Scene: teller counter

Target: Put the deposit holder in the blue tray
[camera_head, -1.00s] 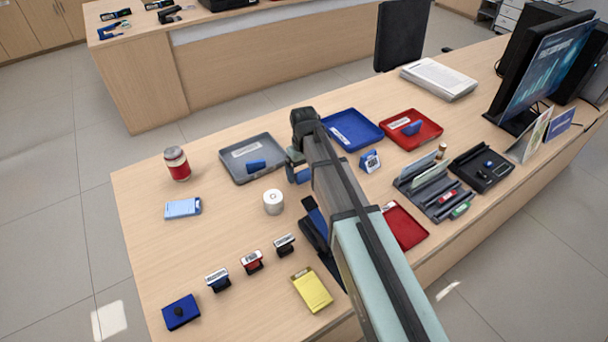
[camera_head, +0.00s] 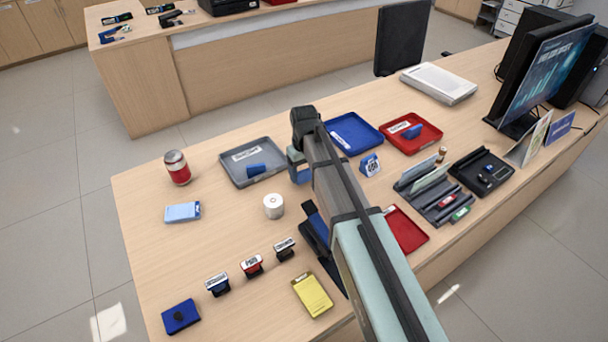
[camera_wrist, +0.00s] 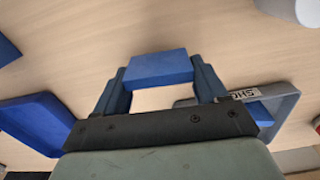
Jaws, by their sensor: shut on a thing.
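My gripper (camera_wrist: 161,84) is shut on a blue block (camera_wrist: 158,68), which looks like the deposit holder. In the head view the held blue block (camera_head: 301,176) shows beneath the wrist, partly hidden by my arm. It hangs above the counter, between the grey tray and the blue tray. The blue tray (camera_head: 336,116) lies just right of and behind the gripper in the head view, partly hidden by my arm. It shows at the left of the wrist view (camera_wrist: 38,112). The visible part of the blue tray holds only a pale label.
A grey tray (camera_head: 236,178) and a red tray (camera_head: 428,139) each hold a small blue piece. A blue-and-white sign (camera_head: 370,165) stands in front of the blue tray. A white roll (camera_head: 273,206), a can (camera_head: 177,167) and several stamps stand on the counter.

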